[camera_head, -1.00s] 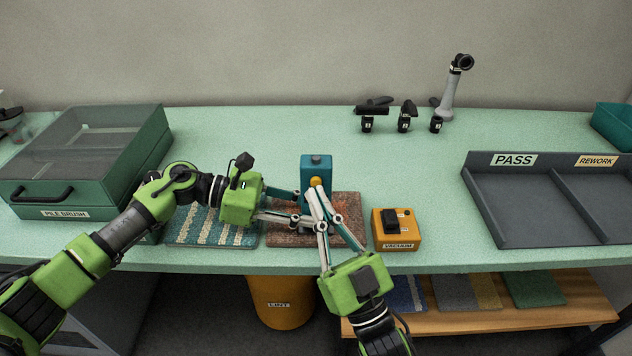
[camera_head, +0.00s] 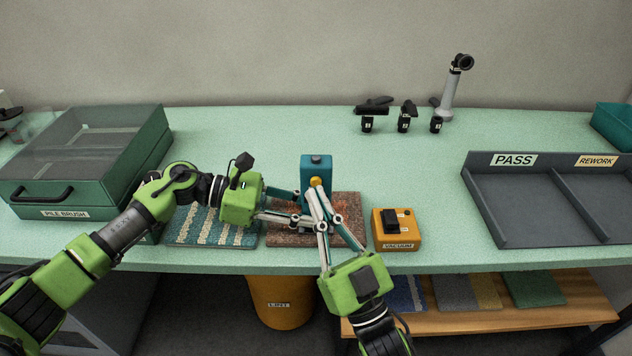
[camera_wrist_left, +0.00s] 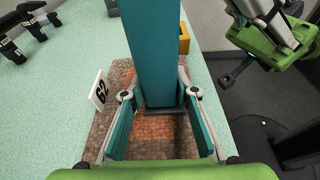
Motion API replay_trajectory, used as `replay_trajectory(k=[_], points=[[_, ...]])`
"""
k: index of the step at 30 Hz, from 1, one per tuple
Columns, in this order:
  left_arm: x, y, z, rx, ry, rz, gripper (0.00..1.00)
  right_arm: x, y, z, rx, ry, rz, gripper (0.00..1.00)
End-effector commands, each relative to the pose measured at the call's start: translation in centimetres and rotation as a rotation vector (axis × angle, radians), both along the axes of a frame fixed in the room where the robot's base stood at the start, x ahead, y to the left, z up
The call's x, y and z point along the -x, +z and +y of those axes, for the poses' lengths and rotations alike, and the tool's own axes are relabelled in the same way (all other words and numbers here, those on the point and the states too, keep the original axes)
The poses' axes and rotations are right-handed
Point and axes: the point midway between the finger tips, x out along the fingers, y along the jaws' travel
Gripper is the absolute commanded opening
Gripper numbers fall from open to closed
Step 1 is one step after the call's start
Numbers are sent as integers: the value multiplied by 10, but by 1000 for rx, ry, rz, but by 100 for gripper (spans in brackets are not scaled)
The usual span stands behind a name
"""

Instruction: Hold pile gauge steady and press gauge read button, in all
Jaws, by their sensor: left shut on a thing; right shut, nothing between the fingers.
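The pile gauge (camera_head: 317,167) is an upright teal block with a yellow button (camera_head: 316,182) on its front. It stands on a reddish-brown carpet sample (camera_head: 346,205). My left gripper (camera_head: 302,208) is shut on the gauge from the left. The left wrist view shows the gauge's teal body (camera_wrist_left: 152,50) between the fingers, over the carpet sample (camera_wrist_left: 150,133). My right gripper (camera_head: 317,190) is shut and empty, its tips at the yellow button. The tips cover the button's lower edge, and I cannot tell whether the button is pressed in.
An orange vacuum box (camera_head: 385,240) sits right of the sample, and a blue striped carpet sample (camera_head: 190,228) sits left. The pile brush case (camera_head: 60,195) is at the left. The PASS and REWORK tray (camera_head: 500,215) is at the right.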

Motion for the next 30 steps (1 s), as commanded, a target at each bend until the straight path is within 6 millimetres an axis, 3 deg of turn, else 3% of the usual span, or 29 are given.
replay_trajectory(k=[30], points=[[0,0,0,0,0,0,16,-9,0,0,0,0,0,0]])
